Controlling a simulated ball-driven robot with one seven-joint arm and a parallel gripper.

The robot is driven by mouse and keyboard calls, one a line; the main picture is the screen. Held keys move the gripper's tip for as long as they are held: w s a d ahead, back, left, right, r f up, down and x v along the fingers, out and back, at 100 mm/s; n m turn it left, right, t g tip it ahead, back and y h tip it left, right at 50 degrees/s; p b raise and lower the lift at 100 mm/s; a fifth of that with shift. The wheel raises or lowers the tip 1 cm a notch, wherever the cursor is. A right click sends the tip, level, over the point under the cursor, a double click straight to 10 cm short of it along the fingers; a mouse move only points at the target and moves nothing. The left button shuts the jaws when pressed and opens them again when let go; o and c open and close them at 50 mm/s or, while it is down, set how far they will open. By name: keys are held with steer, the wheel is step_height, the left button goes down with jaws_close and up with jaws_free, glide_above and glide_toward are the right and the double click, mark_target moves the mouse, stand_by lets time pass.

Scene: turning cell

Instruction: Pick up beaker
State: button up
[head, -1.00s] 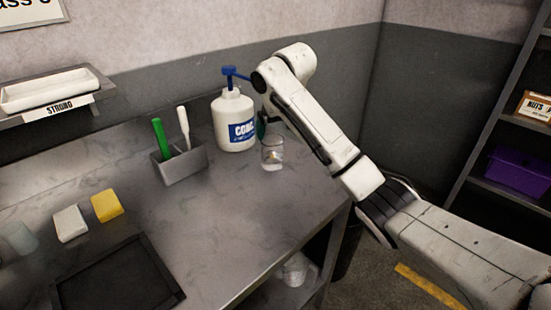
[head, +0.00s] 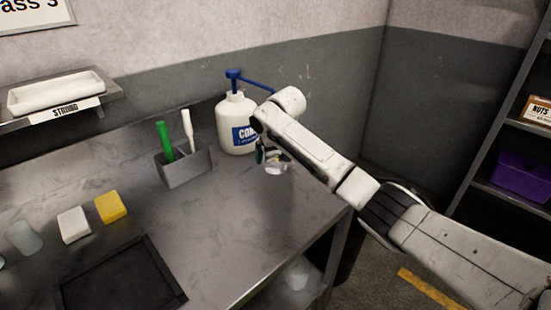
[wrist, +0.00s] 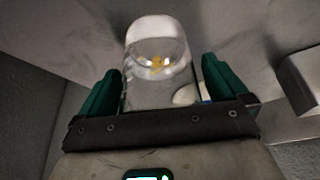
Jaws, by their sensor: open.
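The beaker (head: 275,168) is a small clear glass near the back right of the steel bench, right of the white coolant bottle. My arm partly covers it in the head view. In the wrist view the beaker (wrist: 158,66) shows between my two green fingers, with some yellow bits at its bottom. My gripper (wrist: 160,84) is open, with a finger on each side of the beaker and visible gaps. In the head view my gripper (head: 265,156) is at the beaker, mostly hidden by my own arm.
The white bottle (head: 236,115) with a blue pump stands close behind the beaker. A grey holder (head: 186,168) with a green and a white handle is to its left. A yellow block (head: 110,207), a white block (head: 73,224) and a black tray (head: 120,283) lie further left.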

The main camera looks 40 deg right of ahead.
steer(key=c, duration=1.2)
steer(key=shift+c, duration=0.2)
steer(key=shift+r, duration=0.2)
steer(key=shift+w+r, duration=0.1)
steer(key=shift+r, duration=0.95)
steer(key=s+r+p, duration=0.3)
steer(key=s+r, duration=0.7)
steer(key=s, duration=0.4)
steer(key=shift+d+r, duration=0.25)
steer(key=shift+r, duration=0.05)
